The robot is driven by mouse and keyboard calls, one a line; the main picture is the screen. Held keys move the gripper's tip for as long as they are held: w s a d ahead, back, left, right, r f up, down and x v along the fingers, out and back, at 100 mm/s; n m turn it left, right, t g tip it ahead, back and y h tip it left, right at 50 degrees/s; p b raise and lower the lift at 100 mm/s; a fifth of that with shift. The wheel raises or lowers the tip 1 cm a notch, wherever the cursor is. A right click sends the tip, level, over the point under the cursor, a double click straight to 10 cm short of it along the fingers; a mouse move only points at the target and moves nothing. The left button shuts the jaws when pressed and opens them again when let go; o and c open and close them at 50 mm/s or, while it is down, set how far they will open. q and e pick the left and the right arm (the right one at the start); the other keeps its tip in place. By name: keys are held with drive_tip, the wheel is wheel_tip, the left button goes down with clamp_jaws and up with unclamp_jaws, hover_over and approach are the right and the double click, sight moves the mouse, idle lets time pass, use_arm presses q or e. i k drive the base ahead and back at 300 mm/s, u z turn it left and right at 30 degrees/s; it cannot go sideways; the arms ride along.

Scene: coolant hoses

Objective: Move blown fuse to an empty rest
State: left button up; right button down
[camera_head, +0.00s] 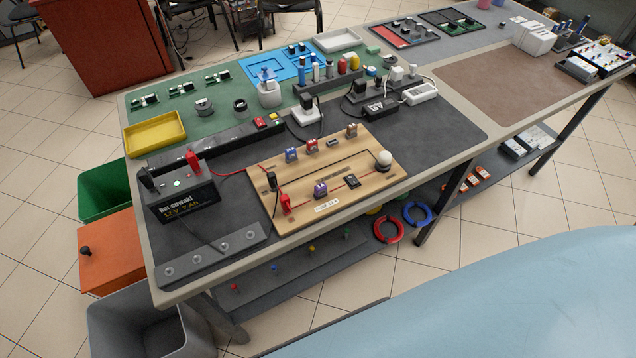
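A wooden circuit board (300,215) lies on the dark mat at the near side of the bench. A purple fuse-like part (320,190) sits on its front wire run. Along its back edge are a blue part (291,155), a red part (311,146) and a brownish part (351,131). Between the red and brownish parts, a low small holder (333,142) looks empty. I cannot tell from this view which fuse is blown. A white round lamp (384,158) stands at the board's right end. Neither of my grippers is in view.
A black battery (182,200) with red and black clamps stands left of the board. A grey strip with round discs (212,255) lies along the front edge. A yellow tray (155,133), power strip and chargers (375,107) stand behind. The brown mat (510,80) is mostly clear.

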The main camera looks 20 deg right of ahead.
sight(320, 189)
drive_tip(key=u, duration=1.35)
drive_tip(key=k, duration=0.35)
drive_tip(key=z, duration=0.75)
